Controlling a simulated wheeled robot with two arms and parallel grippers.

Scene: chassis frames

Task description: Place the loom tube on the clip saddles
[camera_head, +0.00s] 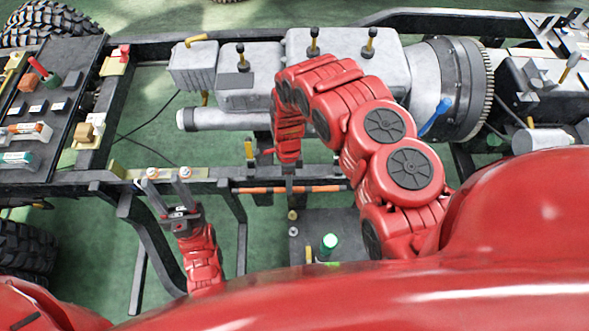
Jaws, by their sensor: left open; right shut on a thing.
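The loom tube (265,190), a thin dark and orange rod, lies level along the near side of the chassis rail. My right gripper (289,178) reaches down from above and is shut on its middle; the forearm hides part of the jaws. I cannot tell whether the tube touches the rail or is just in front of it. I cannot make out the clip saddles clearly. My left gripper (168,173) is open and empty, its two grey fingers pointing up near the rail, left of the tube and apart from it.
The near chassis rail (215,182) runs across the middle. Behind it stand a grey engine and gearbox block (350,48) and a toothed flywheel (465,85).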

